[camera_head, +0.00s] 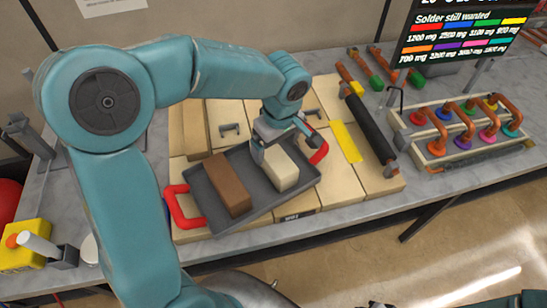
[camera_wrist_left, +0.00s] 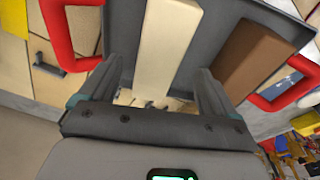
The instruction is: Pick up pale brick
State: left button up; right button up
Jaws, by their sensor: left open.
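The pale brick (camera_head: 281,171) lies on the right half of a dark grey tray (camera_head: 206,219). A brown brick (camera_head: 227,185) lies left of it on the same tray. My left gripper (camera_head: 277,148) is open at the far end of the pale brick. In the left wrist view, the pale brick (camera_wrist_left: 166,40) reaches toward the gap between the spread fingers (camera_wrist_left: 160,82), with one finger on each side. No grip on it shows. The brown brick (camera_wrist_left: 252,62) is to the right there. My right gripper is not clearly visible.
The tray has red handles (camera_head: 183,206) at its ends and rests on pale wooden blocks (camera_head: 382,177). A black roller (camera_head: 368,126) lies to the right. A rack of copper pipes (camera_head: 464,128) stands farther right. A yellow box with a switch (camera_head: 22,249) is at the left.

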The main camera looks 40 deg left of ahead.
aim_at(273, 152)
pick_arm(q)
jog(key=f, duration=0.2)
jog(key=a+f, duration=0.1)
jog(key=shift+w, duration=0.3)
jog(key=shift+s+d, duration=0.1)
jog(key=shift+d, duration=0.05)
jog(key=c, duration=0.4)
grip_shut()
jog(key=shift+r, duration=0.1)
